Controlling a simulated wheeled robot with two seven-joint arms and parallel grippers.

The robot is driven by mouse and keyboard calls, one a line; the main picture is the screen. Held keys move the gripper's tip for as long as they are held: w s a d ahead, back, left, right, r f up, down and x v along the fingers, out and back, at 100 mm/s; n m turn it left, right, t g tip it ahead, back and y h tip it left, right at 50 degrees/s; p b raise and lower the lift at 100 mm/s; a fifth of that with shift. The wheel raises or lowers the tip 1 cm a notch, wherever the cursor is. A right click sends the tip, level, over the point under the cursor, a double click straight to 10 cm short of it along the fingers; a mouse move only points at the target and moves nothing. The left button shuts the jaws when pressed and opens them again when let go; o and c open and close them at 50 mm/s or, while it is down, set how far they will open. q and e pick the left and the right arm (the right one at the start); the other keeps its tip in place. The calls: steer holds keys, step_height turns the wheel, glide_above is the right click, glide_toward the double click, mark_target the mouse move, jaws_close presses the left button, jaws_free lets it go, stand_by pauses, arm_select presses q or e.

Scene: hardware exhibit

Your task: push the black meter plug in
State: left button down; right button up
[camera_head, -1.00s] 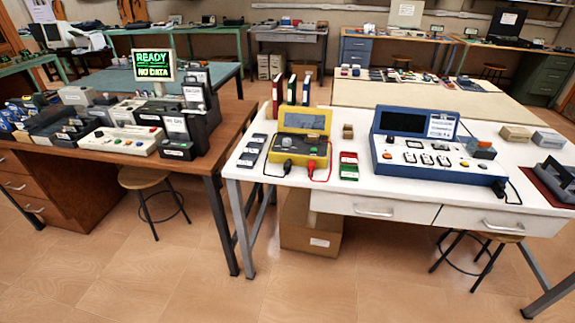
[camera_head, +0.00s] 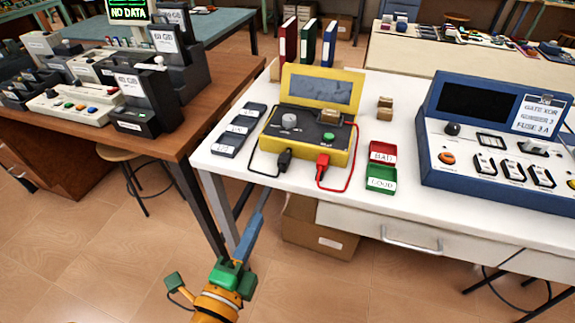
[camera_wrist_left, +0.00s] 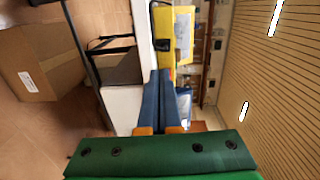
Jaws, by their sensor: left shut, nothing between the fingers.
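The yellow meter (camera_head: 345,153) stands on the white table with its lid raised. The black plug (camera_head: 284,160) is at the left of its front side, with a black lead looping left. I cannot tell how deep it sits. A red plug (camera_head: 322,166) is to its right. My left gripper (camera_head: 264,196) is shut and empty, its long blue-grey fingers pointing up toward the table's front edge, below and apart from the black plug. In the left wrist view the shut fingers (camera_wrist_left: 161,73) point toward the yellow meter (camera_wrist_left: 182,22). My right gripper is not in view.
The white table (camera_head: 222,171) has dark labelled trays (camera_head: 238,130) left of the meter. Red and green bins (camera_head: 381,178) and a blue device (camera_head: 480,180) are to its right. A cardboard box (camera_head: 318,235) is under the table. A brown bench (camera_head: 190,90) stands at left.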

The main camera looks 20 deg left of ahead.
mark_target(281, 165)
arm_select(q)
steer(key=w+p, duration=0.1)
steer(key=w, duration=0.3)
steer(key=w+p, duration=0.1)
steer(key=w, duration=0.3)
steer(key=w+r, duration=0.1)
steer(key=w, duration=0.3)
steer(key=shift+d+r+p, duration=0.1)
steer(key=shift+d+p, duration=0.05)
steer(key=shift+p, duration=0.25)
steer(key=shift+w, duration=0.45)
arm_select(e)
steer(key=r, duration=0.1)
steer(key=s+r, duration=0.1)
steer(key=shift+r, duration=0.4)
